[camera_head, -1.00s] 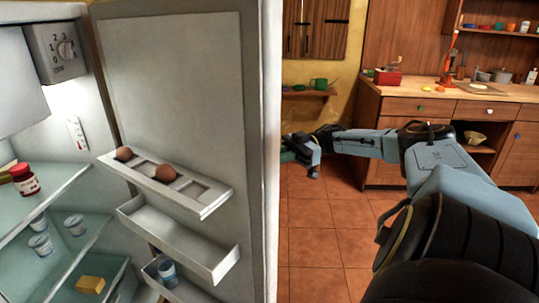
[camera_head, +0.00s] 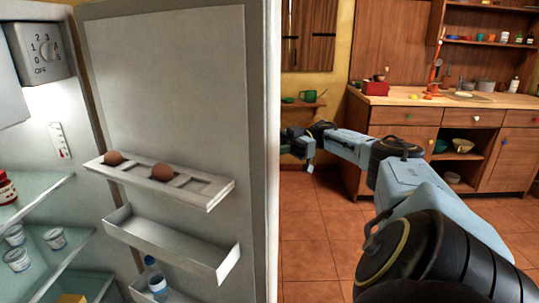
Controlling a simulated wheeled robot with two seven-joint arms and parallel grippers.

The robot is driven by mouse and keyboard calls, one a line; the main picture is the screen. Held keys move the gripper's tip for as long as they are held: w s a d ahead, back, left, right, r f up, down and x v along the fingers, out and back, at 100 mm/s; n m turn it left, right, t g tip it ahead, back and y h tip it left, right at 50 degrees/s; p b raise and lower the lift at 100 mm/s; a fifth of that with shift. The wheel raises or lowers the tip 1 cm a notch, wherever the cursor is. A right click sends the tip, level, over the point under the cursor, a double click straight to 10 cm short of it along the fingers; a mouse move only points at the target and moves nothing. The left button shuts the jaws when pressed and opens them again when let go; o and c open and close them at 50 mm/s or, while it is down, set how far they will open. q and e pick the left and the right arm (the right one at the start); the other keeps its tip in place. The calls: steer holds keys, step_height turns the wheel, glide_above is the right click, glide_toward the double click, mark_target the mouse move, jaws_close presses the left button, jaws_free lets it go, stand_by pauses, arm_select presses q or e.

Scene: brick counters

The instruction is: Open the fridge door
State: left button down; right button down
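The fridge door (camera_head: 180,80) stands wide open, its inner side facing me. It carries an egg shelf (camera_head: 200,192) with two eggs, an empty middle bin (camera_head: 180,245) and a lower bin holding a bottle (camera_head: 155,278). The open fridge interior (camera_head: 85,130) is at the left, with a dial (camera_head: 45,50) and glass shelves. My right arm comes in from the lower right and reaches to the door's free edge. My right gripper (camera_head: 296,143) is at that edge, partly hidden behind the door, so its fingers and any grip on a handle cannot be made out. My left gripper is not in view.
A wooden counter (camera_head: 440,99) with cabinets and drawers stands at the back right, holding a red box (camera_head: 375,89) and several small items. A wall shelf (camera_head: 304,104) is behind the door. The tiled floor (camera_head: 320,225) between is clear.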

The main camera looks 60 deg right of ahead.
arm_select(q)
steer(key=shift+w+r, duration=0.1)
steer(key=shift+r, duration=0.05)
arm_select(e)
steer(key=shift+w+r, duration=0.1)
steer(key=c, duration=1.8)
jaws_free()
steer(key=o, duration=0.3)
steer(key=shift+w, duration=0.2)
steer(key=shift+o, duration=0.2)
steer(key=shift+s, duration=0.15)
